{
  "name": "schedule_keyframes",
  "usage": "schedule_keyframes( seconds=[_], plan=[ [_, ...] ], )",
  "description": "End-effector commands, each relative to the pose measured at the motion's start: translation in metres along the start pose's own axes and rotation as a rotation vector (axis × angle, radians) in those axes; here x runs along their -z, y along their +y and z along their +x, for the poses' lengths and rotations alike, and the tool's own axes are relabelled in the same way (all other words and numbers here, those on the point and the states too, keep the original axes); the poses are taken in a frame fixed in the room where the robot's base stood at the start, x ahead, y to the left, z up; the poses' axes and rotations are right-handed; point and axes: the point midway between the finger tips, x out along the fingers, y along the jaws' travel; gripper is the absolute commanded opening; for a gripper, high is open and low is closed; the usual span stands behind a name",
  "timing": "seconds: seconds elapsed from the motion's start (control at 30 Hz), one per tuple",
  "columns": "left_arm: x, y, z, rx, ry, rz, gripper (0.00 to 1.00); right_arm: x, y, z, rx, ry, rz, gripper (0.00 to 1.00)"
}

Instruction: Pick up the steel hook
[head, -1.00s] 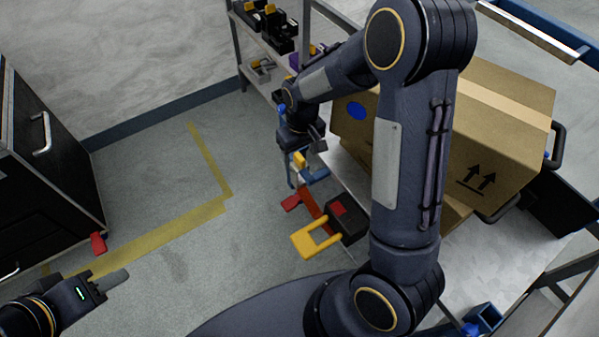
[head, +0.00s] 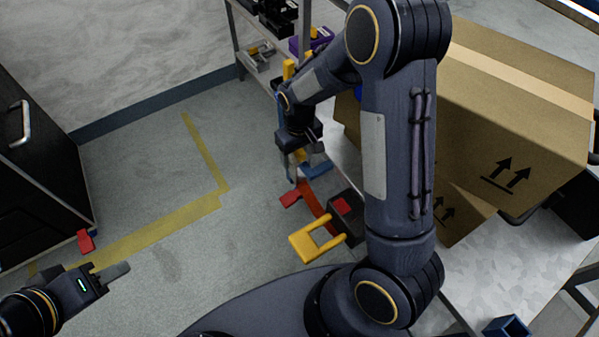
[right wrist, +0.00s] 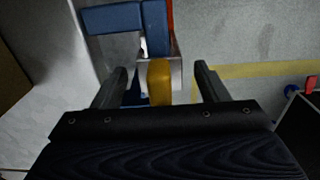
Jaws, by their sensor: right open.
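The steel hook (right wrist: 145,72), a pale grey metal piece with a yellow part (right wrist: 159,82) on its near side, shows in the right wrist view ahead of my right gripper (right wrist: 160,76). My right gripper is open, with one finger on each side of the yellow part and gaps between. In the head view, the hook (head: 292,171) is a small grey shape just below my right gripper (head: 303,156), partly hidden. A blue piece (right wrist: 112,19) lies beside the steel. My left gripper (head: 115,272) is at the lower left, away from the hook; its opening is unclear.
A red strip and a black block (head: 347,215) with a yellow frame (head: 310,244) are near the hook. A large cardboard box (head: 510,105) stands on the table (head: 480,265) at right. A shelf rack (head: 237,45) stands behind. Open floor lies left.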

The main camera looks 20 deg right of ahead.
Motion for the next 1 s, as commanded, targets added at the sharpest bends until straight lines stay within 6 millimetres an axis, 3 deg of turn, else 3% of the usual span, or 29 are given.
schedule_keyframes(
  seconds=[0.23, 0.73, 1.0],
  plan=[
    [-0.0009, -0.001, 0.002, 0.0, 0.001, 0.0, 0.38, -0.0002, -0.0004, 0.0033, 0.0, 0.001, 0.0, 0.67],
    [-0.0009, -0.001, 0.0021, 0.0, 0.001, 0.0, 0.38, -0.0002, -0.0003, 0.0033, 0.0, 0.0, 0.0, 0.02],
    [-0.0007, -0.0008, 0.0017, 0.0, 0.001, 0.0, 0.38, -0.0001, -0.0003, 0.0027, 0.0, 0.001, 0.0, 0.02]
  ],
)
